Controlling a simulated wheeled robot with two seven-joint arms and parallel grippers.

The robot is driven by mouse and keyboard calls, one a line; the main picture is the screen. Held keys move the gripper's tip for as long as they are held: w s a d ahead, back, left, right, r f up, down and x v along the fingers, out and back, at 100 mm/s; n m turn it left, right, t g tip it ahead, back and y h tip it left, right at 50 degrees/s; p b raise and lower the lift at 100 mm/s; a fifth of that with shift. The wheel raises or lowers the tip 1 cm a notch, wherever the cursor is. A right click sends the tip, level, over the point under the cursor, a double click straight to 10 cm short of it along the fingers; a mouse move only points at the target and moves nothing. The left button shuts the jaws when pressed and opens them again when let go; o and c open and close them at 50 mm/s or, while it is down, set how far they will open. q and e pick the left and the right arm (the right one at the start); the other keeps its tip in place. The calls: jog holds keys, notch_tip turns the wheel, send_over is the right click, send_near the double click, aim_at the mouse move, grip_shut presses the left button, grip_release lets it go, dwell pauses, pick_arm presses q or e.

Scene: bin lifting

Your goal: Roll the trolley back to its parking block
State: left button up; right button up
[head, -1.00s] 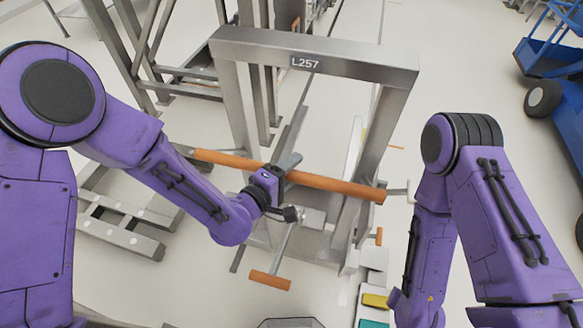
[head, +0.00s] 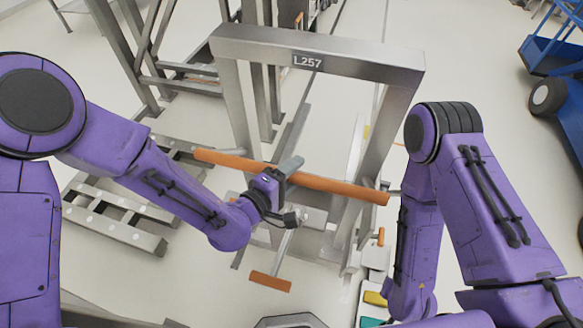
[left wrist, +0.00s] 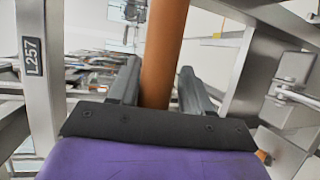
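The trolley (head: 315,48) is a grey steel frame with a label L257 on its top beam. An orange handle bar (head: 335,186) runs across the frame. The bar and the label also show in the left wrist view, the bar (left wrist: 162,50) running up the middle. My left gripper (head: 284,169) is at the bar's middle. In the left wrist view its two fingers (left wrist: 158,88) stand on either side of the bar, with a gap visible on the right side. My right forearm shows at the right, but its gripper is out of view. I cannot identify the parking block.
A lower orange crossbar (head: 270,282) sits below the frame. Another steel frame (head: 185,78) stands behind at the left, with slotted rails (head: 110,225) on the floor. A blue cart (head: 560,55) stands at the right. A yellow block (head: 375,299) lies low in front.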

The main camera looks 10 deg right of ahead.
pick_arm(q)
jog(key=shift+s+r, duration=0.1)
jog(key=shift+r, duration=0.05)
jog(key=shift+a, duration=0.15)
jog(key=shift+s+a, duration=0.3)
jog(key=p+v, duration=0.2)
jog(key=v, duration=0.7)
jog(key=shift+s+a+r, duration=0.1)
jog(key=shift+s+a, duration=0.05)
jog(key=shift+s, duration=0.15)
